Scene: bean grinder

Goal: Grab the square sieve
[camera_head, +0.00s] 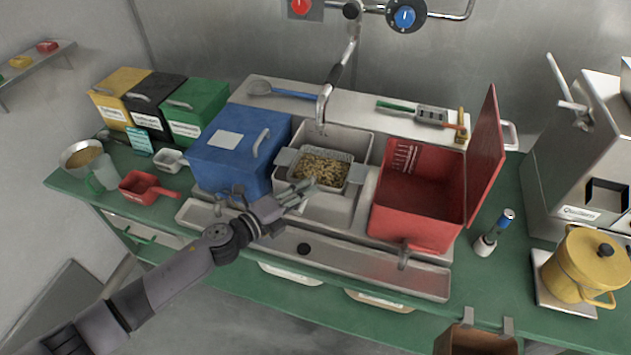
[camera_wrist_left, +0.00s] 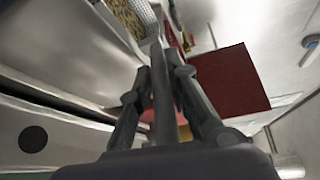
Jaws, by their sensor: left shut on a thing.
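The square sieve (camera_head: 322,169) is a metal mesh basket holding yellow-brown beans. In the head view it is at the middle sink basin, between the blue box and the red bin. I cannot tell whether it still rests on the basin. My left gripper (camera_head: 298,194) comes in from the lower left at the sieve's near side. In the left wrist view the fingers (camera_wrist_left: 160,78) are closed around the sieve's grey handle, and part of the mesh and beans (camera_wrist_left: 133,16) shows at the top. My right gripper does not show.
The blue box (camera_head: 232,148) stands left of the sink, and the red bin (camera_head: 415,210) with its raised lid is to the right. The faucet (camera_head: 329,90) hangs above the basin. A yellow pot (camera_head: 580,268) stands at the far right.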

